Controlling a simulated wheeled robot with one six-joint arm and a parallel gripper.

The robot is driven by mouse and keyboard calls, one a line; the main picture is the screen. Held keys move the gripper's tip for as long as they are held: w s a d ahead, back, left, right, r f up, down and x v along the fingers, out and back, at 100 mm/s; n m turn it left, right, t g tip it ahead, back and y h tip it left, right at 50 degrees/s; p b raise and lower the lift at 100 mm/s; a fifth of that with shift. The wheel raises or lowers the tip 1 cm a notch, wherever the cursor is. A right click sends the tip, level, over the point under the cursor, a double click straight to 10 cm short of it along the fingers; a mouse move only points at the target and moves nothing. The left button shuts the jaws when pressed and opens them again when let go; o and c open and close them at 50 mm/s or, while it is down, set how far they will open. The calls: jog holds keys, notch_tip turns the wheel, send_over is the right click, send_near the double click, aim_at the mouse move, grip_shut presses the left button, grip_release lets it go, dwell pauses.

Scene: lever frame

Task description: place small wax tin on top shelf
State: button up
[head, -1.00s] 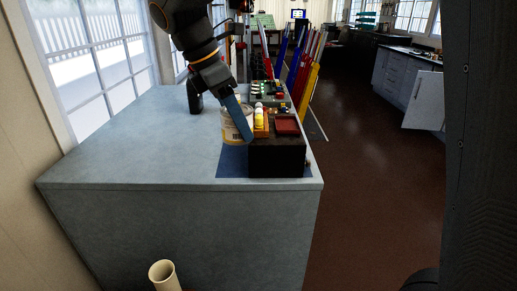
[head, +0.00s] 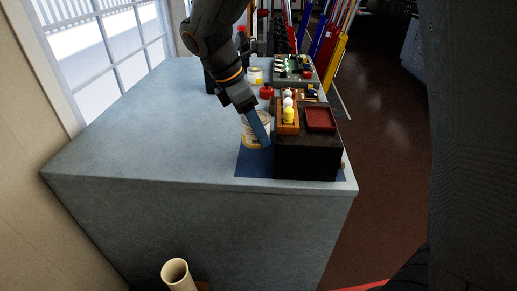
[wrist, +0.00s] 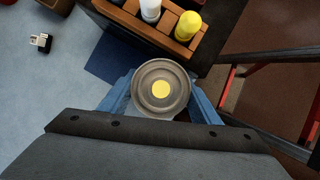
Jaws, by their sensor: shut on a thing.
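A round, pale tin with a yellowish label (head: 256,131) stands upright at the left side of a dark box, over a blue mat. In the wrist view its grey lid with a yellow dot (wrist: 161,90) sits between my two blue fingers. My gripper (head: 259,127) is shut on this tin, with one finger crossing in front of it in the head view. I cannot tell whether the tin's base touches the mat. I cannot make out a top shelf.
The dark box (head: 307,160) carries a wooden rack (head: 288,128) of small bottles and a red tray (head: 320,119). A red-topped item (head: 266,92) stands behind. The grey bench (head: 130,140) is clear at left. A cream tube (head: 176,274) stands in front, below.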

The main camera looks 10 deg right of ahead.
notch_tip(320, 180, down, 8)
jog(key=shift+f+p, duration=0.1)
jog(key=shift+p, duration=0.6)
jog(key=shift+f, duration=0.1)
jog(key=o, duration=1)
